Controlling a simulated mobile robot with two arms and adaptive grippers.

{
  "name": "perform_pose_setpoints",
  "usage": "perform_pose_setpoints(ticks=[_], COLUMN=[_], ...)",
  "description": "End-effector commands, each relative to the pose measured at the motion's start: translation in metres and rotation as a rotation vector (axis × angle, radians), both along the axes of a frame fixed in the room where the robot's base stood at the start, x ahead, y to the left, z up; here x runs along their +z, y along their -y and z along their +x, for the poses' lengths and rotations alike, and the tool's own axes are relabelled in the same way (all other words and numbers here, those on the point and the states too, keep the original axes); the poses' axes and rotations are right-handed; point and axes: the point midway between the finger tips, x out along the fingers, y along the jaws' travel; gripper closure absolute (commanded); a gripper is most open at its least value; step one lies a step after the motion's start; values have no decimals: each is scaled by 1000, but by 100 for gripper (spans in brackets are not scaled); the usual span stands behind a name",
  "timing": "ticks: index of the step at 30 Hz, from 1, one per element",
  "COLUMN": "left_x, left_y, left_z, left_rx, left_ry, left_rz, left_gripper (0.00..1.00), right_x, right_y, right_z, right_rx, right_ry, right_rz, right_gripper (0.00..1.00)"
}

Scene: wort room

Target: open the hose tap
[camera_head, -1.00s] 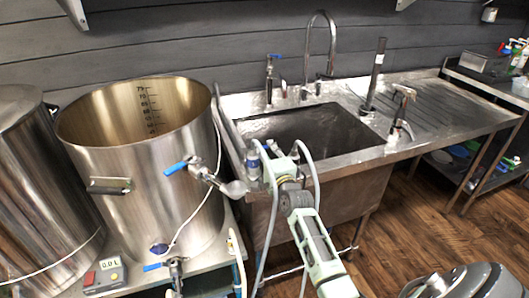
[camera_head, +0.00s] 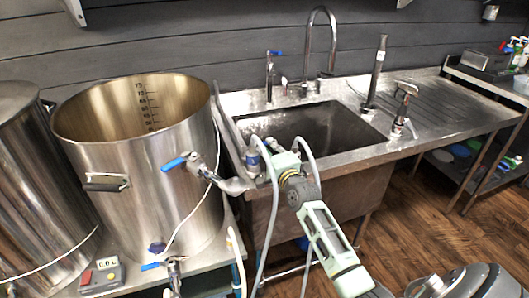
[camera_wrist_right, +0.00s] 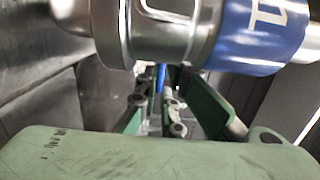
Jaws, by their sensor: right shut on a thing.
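My right gripper (camera_head: 270,158) is at the front left corner of the sink, its arm coming up from the bottom right. In the right wrist view my gripper's green fingers (camera_wrist_right: 158,103) are close together around a narrow blue piece (camera_wrist_right: 160,78), which looks like a tap lever. A steel fitting (camera_wrist_right: 165,35) with a blue band (camera_wrist_right: 262,35) marked "1" crosses close above the fingers. In the head view a blue-banded fitting (camera_head: 253,161) shows beside the gripper; the lever is hidden there. My left gripper is not in view.
A large steel kettle (camera_head: 150,205) with a blue-handled valve (camera_head: 175,163) stands left of the gripper. The steel sink (camera_head: 345,158) is behind it. Pale hoses (camera_head: 268,235) hang below the gripper. Another blue-handled tap (camera_head: 270,75) stands behind the sink. Wooden floor (camera_head: 430,230) is open at right.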

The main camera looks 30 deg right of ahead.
Motion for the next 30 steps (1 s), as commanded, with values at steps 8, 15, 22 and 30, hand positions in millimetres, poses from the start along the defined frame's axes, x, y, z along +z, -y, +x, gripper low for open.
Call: perform_pose_setpoints(ticks=[8,15,22,30], left_x=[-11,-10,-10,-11], left_y=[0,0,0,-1], left_z=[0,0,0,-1], left_rx=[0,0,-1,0], left_ry=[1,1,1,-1], left_rz=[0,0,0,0], left_gripper=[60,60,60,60], right_x=[1,1,1,0], right_y=[0,0,0,-1], right_z=[-1,-1,-1,-1], right_rx=[47,47,47,47], right_ry=[0,-1,-1,-2], right_rz=[-3,-2,-1,-1], right_gripper=[100,100,74,74])
